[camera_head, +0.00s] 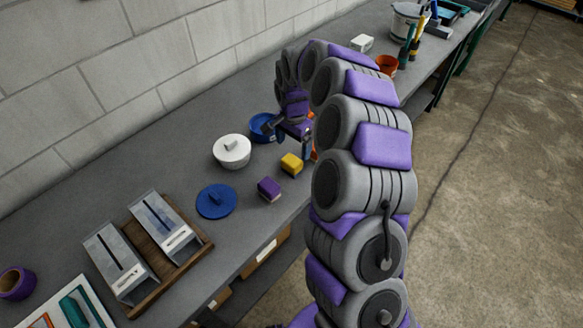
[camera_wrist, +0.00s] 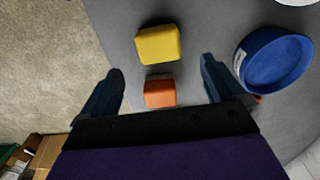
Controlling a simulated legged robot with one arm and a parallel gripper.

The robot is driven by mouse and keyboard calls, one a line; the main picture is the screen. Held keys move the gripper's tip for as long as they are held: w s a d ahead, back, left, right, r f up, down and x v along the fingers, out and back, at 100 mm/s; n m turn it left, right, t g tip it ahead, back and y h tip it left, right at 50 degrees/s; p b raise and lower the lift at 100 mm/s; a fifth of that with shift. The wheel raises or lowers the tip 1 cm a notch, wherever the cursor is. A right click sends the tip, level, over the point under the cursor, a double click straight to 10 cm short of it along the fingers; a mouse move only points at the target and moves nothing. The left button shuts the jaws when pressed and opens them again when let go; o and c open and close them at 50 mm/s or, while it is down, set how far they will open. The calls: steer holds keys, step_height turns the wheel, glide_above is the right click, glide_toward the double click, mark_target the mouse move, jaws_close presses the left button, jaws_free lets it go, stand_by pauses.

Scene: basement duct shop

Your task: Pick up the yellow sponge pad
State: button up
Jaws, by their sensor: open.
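The yellow sponge pad (camera_head: 291,164) is a small block on the grey bench top, near the bench's front edge. It also shows in the wrist view (camera_wrist: 159,44), beyond the fingertips and roughly centred between their lines. My gripper (camera_head: 292,142) is above the bench just past the yellow pad. In the wrist view my gripper (camera_wrist: 162,82) is open, with nothing held. An orange block (camera_wrist: 160,92) lies between the fingers in that view, nearer to my gripper than the yellow pad. In the head view the orange block is mostly hidden by my gripper and arm.
A blue bowl (camera_wrist: 273,60) is right of my fingers. A wooden tray (camera_head: 150,250) holds metal boxes. The wall (camera_head: 130,70) bounds the bench behind.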

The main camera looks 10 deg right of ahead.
mark_target(292, 160)
step_height(292, 160, down, 3)
steer(key=shift+r, duration=0.2)
steer(key=f, duration=0.1)
steer(key=f+b, duration=0.1)
steer(key=f, duration=0.1)
steer(key=f+b, duration=0.1)
steer(key=shift+s+a+f, duration=0.25)
steer(key=shift+a, duration=0.1)
steer(key=shift+f, duration=0.4)
steer(key=shift+r, duration=0.1)
steer(key=shift+c, duration=0.3)
steer(key=c, duration=1.1)
steer(key=shift+w+d+r+p, duration=0.1)
steer(key=shift+r+p, duration=0.2)
steer(key=shift+r, duration=0.6)
steer(key=shift+s+r+p, duration=0.2)
steer(key=shift+s+r, duration=0.05)
steer(key=shift+r, duration=0.25)
steer(key=shift+s+r+p, duration=0.15)
steer(key=shift+s+r, duration=0.05)
steer(key=shift+r, duration=0.3)
steer(key=s+r+p, duration=0.1)
steer(key=s+p, duration=0.1)
steer(key=s, duration=1.3)
